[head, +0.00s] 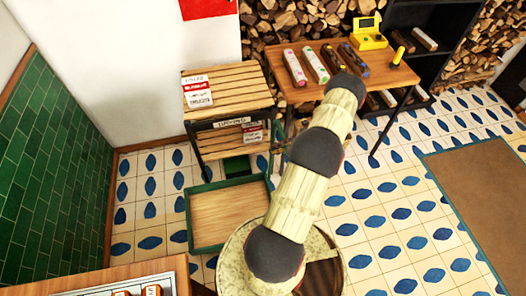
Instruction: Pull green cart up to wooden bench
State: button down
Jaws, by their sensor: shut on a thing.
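The green cart (228,213) is a low tray with a green rim and a bare wooden floor. It stands on the tiles left of my arm, just in front of a two-tier slatted wooden stand (228,80). A dark green piece shows behind the tray, under the stand's lower shelf; I cannot tell whether it belongs to the cart. A wooden table (388,78) stands at the back right. I cannot tell which piece is the bench. My arm reaches from the lower middle toward the table and covers part of the floor right of the cart. My gripper is hidden behind it.
Wrapped rolls (295,67) and a yellow device (368,34) are on the table. A green-tiled wall (55,165) is at left, and a wooden counter (115,272) is at bottom left. A brown mat (485,195) lies at right. Tiled floor between is clear.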

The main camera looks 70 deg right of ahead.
jog(key=shift+v, duration=1)
jog(key=shift+f, duration=0.1)
jog(key=c, duration=1.9)
grip_release()
jog(key=shift+o, duration=0.7)
jog(key=v, duration=1.2)
